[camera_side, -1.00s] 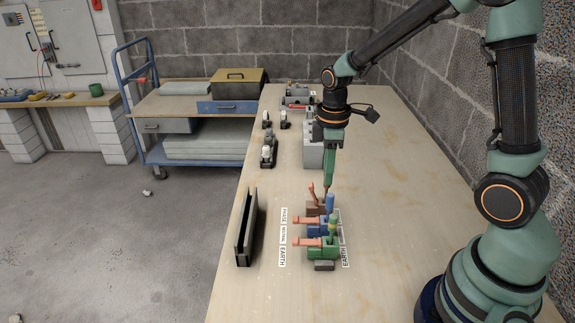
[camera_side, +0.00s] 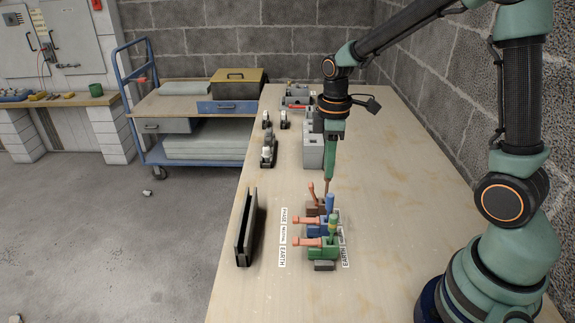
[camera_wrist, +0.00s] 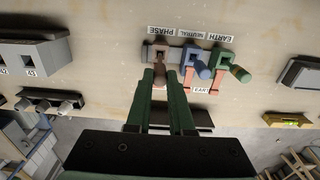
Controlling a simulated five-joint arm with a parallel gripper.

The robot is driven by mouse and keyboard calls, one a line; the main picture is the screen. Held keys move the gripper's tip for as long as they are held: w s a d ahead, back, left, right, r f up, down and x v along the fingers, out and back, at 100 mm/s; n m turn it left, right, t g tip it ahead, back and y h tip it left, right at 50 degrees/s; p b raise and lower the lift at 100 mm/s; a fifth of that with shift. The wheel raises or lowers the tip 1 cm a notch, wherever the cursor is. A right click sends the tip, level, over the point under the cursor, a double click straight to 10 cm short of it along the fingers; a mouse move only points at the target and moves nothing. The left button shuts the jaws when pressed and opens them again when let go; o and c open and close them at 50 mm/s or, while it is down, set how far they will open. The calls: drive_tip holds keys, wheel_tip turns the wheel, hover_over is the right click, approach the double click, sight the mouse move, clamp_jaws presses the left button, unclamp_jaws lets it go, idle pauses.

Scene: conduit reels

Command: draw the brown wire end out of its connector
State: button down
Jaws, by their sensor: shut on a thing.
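The brown connector (camera_side: 314,208) is at the far end of a row of three, by the PHASE label. Its orange lever (camera_side: 311,189) stands up. My gripper (camera_side: 328,179) points down over this connector, shut on the brown wire end (camera_side: 327,190). In the wrist view my gripper (camera_wrist: 161,74) has its fingers on either side of the brown wire end, in front of the brown connector (camera_wrist: 157,47). Whether the wire's lower tip is still inside the connector is hidden.
The blue connector (camera_side: 317,230) and green connector (camera_side: 323,250) stand close by, with levers lying flat and wire ends upright. A dark channel (camera_side: 246,228) lies to the left. A grey box (camera_side: 313,152) stands behind. The table's right side is clear.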

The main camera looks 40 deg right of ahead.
drive_tip(key=shift+r, duration=2.9)
